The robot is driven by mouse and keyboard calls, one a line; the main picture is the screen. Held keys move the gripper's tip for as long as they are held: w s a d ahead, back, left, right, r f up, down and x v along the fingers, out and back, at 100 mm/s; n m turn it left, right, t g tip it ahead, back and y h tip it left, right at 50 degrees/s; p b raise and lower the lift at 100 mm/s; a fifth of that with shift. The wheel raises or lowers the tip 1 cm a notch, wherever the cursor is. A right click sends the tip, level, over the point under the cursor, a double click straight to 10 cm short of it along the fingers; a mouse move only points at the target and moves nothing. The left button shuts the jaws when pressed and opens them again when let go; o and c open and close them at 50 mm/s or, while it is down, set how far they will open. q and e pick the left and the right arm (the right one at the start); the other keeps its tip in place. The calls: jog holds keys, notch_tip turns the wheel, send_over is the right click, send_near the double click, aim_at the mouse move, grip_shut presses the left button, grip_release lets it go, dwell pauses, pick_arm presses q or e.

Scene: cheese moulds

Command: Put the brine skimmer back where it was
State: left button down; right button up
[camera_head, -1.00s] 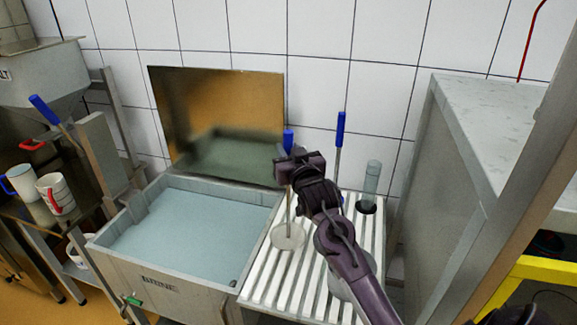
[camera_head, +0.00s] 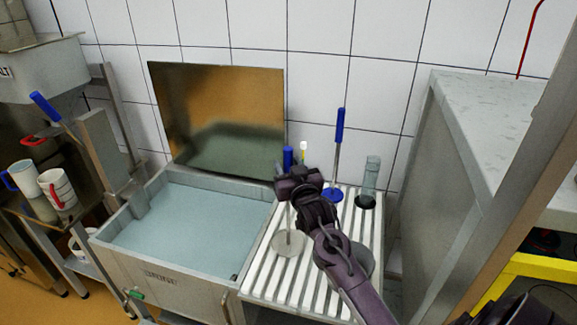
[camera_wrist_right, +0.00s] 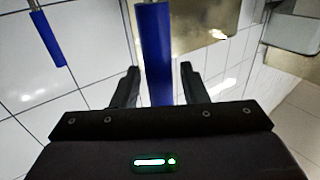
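The brine skimmer has a blue handle (camera_head: 288,157), a thin shaft and a round pale disc (camera_head: 289,243). It stands upright with its disc at the white slatted rack (camera_head: 262,272), right of the brine tank. My right gripper (camera_head: 291,181) is at the lower part of the handle. In the right wrist view the blue handle (camera_wrist_right: 154,55) runs between my right gripper's two fingers (camera_wrist_right: 158,88), with a gap visible on the finger sides, so the gripper looks open around it. My left gripper is not in view.
The brine tank (camera_head: 185,230) with its raised lid (camera_head: 222,120) is on the left. Behind my right gripper stand a blue-handled tool (camera_head: 339,127), a glass cylinder (camera_head: 372,178) and a small yellow-and-white item (camera_head: 303,149). A grey cabinet (camera_head: 470,180) bounds the right.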

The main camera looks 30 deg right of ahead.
jog(key=shift+o, duration=0.3)
jog(key=shift+r, duration=0.15)
jog(key=shift+s+a, duration=0.1)
jog(key=shift+s, duration=0.15)
jog(key=b+v, duration=0.4)
jog(key=v, duration=0.7)
jog(key=shift+s, duration=0.2)
